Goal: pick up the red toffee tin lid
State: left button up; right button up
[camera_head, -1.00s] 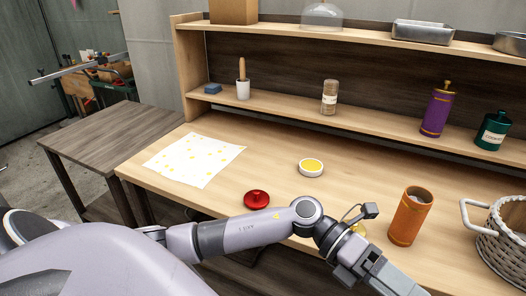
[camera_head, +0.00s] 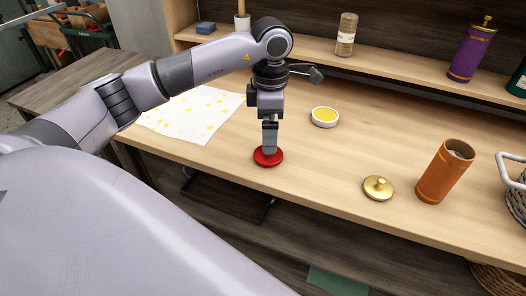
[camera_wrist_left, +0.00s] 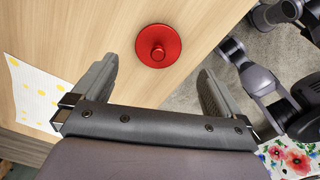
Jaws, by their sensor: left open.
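The red toffee tin lid (camera_head: 268,157) is a round disc lying near the front edge of the wooden counter. In the left wrist view the lid (camera_wrist_left: 158,46) shows its raised round knob upward. My left gripper (camera_head: 269,145) points down over the lid and hides part of it in the head view. In the left wrist view my left gripper (camera_wrist_left: 158,70) has its two fingers wide apart. The lid appears beyond the fingertips, roughly centred between them, and nothing is held. My right gripper is not in view.
A small white bowl of yellow contents (camera_head: 325,117) stands behind the lid. A gold lid (camera_head: 378,188) and an open orange canister (camera_head: 445,172) stand to the right. A yellow-spotted white sheet (camera_head: 196,118) lies to the left. The counter's front edge is close to the lid.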

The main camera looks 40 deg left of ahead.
pick_arm(q)
notch_tip(320, 180, down, 6)
jog(key=shift+a+f, duration=0.15)
jog(key=shift+f, duration=0.05)
jog(key=c, duration=1)
